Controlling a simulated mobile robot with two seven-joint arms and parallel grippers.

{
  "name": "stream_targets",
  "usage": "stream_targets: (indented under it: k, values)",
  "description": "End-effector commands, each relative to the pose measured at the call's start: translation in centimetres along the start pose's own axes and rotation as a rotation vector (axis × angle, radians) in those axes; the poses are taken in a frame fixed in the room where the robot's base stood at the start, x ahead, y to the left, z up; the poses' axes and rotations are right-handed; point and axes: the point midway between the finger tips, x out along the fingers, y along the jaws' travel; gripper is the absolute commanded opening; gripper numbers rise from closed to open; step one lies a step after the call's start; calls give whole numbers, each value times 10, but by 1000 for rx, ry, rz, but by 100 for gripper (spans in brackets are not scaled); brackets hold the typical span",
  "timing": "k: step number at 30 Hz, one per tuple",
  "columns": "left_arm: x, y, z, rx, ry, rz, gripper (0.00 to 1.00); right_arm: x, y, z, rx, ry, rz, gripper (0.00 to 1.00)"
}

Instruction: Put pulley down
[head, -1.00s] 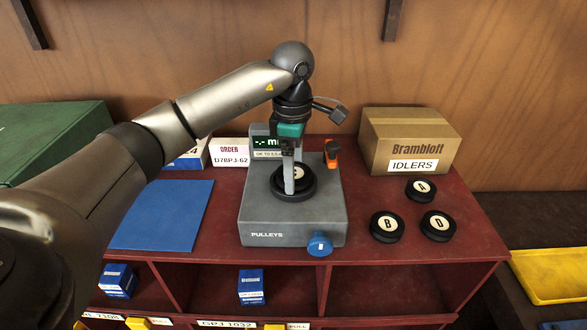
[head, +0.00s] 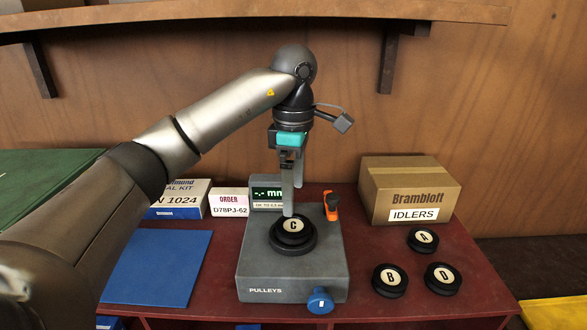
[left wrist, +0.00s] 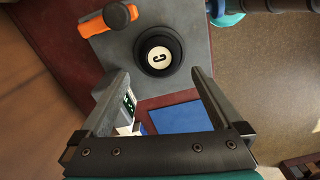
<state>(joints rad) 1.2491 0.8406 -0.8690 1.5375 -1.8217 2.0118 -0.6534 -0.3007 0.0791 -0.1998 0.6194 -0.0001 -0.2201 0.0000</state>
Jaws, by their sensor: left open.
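The black pulley marked C (head: 293,227) sits on the round seat of the grey gauge marked PULLEYS (head: 290,270). It also shows in the left wrist view (left wrist: 158,53), lying flat and clear of the fingers. My left gripper (head: 290,212) is open and empty, pointing down just above pulley C. In the left wrist view its two fingers (left wrist: 158,85) are spread wide apart. Pulleys A (head: 423,239), B (head: 390,280) and D (head: 442,278) lie on the red bench top to the right of the gauge. My right gripper is not in view.
An orange lever (head: 331,206) and a blue knob (head: 320,301) are on the gauge. A display reading "-.- mm" (head: 268,193) stands behind it. A blue mat (head: 152,268) lies left. The Brambloft IDLERS box (head: 410,190) stands back right. A shelf (head: 270,12) runs along the wall above.

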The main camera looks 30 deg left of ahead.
Motion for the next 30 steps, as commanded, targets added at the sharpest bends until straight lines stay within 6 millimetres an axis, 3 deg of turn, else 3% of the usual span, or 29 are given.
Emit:
stream_targets:
  k: [3,10,30]
  values:
    - [-20,1,-1,-3,0,4,100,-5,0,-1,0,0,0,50]
    - [-38,0,-1,-2,-1,2,100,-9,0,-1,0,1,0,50]
    - [-41,0,-1,-2,-1,1,100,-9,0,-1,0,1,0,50]
